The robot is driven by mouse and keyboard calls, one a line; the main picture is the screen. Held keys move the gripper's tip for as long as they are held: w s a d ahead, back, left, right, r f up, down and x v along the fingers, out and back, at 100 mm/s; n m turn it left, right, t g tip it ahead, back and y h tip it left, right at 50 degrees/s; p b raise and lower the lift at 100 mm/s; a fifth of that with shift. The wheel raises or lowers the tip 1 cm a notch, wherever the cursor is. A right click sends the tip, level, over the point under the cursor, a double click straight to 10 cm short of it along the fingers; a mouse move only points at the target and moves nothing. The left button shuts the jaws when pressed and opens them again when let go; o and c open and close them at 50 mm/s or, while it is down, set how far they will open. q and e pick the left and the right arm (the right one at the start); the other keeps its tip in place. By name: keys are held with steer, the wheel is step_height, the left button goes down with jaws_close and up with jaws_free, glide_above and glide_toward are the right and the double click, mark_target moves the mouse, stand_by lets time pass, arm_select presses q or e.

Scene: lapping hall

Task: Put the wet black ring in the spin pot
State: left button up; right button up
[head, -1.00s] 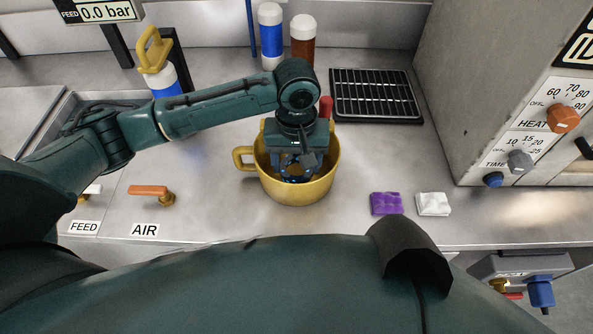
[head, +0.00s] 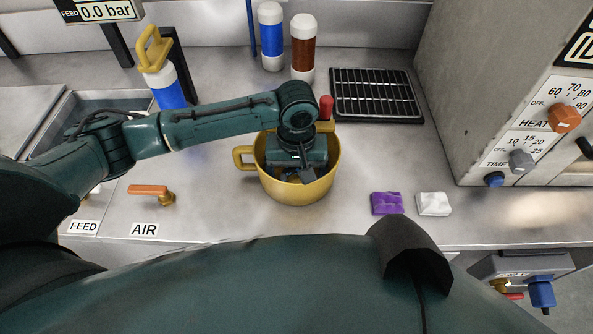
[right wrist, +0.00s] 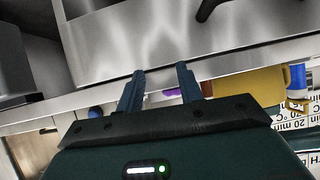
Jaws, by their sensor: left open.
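A yellow pot (head: 325,183) with a handle on its left side stands on the steel bench in the head view; I take it for the spin pot. It also shows, partly, in the right wrist view (right wrist: 250,82). My left gripper (head: 293,176) reaches down inside the pot and is open; its fingertips are largely hidden by the pot wall and the gripper body. I cannot make out the black ring; the pot floor is mostly hidden. My right gripper (right wrist: 160,70) has its fingers apart with nothing between them, away from the pot.
A purple cloth (head: 386,203) and a white cloth (head: 433,204) lie right of the pot. A black rack (head: 376,95) lies behind. Blue (head: 271,38) and brown (head: 303,48) bottles stand at the back. An orange AIR lever (head: 150,190) is at left; a dial cabinet (head: 480,80) bounds the right.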

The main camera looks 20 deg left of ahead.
steer(key=shift+f, duration=0.1)
arm_select(q)
steer(key=shift+r, duration=0.35)
step_height(320, 180, up, 12)
steer(key=shift+f+p, duration=0.15)
steer(key=shift+p, duration=0.25)
arm_select(e)
steer(key=shift+d, duration=0.1)
